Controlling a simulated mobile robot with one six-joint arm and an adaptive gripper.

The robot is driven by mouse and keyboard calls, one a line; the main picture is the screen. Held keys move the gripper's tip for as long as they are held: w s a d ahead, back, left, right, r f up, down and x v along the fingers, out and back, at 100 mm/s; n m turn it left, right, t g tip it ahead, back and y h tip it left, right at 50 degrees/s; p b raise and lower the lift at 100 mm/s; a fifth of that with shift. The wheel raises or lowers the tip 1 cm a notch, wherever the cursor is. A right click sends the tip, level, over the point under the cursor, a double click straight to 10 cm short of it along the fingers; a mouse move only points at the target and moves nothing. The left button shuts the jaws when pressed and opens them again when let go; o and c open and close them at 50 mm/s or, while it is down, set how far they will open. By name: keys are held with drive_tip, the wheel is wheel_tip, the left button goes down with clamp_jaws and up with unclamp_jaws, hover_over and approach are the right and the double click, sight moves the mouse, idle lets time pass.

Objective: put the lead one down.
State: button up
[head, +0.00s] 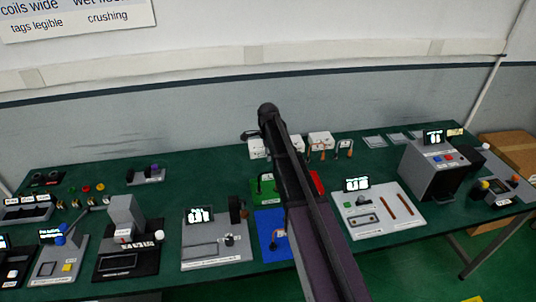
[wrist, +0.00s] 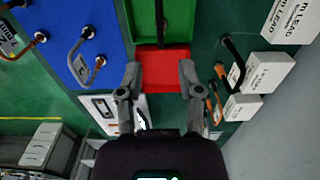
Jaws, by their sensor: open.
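My gripper (wrist: 160,76) is open in the wrist view, its two fingers apart over a red surface (wrist: 165,60). I see nothing held between them. A white block (wrist: 292,20) with a partly cut label ending in "M LEAD" is at the upper right of the wrist view. Curved leads with orange ends stand beside the white blocks, one of them (wrist: 214,100) right of my gripper. More leads (wrist: 97,72) lie on a blue mat (wrist: 100,20) to the left. In the head view my arm hides my gripper and part of the red area (head: 317,183).
A green tray (wrist: 180,20) adjoins the red area. Two more white blocks (wrist: 268,72) (wrist: 242,107) stand on the right. A grey panel with a display (head: 375,220) and a grey box-shaped device (head: 432,172) are at the right of the green table. Bare table shows between devices.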

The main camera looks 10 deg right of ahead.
drive_tip(key=s+n, duration=1.8)
drive_tip(key=s, duration=1.1)
wheel_tip(320, 180, down, 5)
drive_tip(key=b, duration=0.4)
drive_tip(key=shift+r+b, duration=0.2)
drive_tip(key=shift+b, duration=0.1)
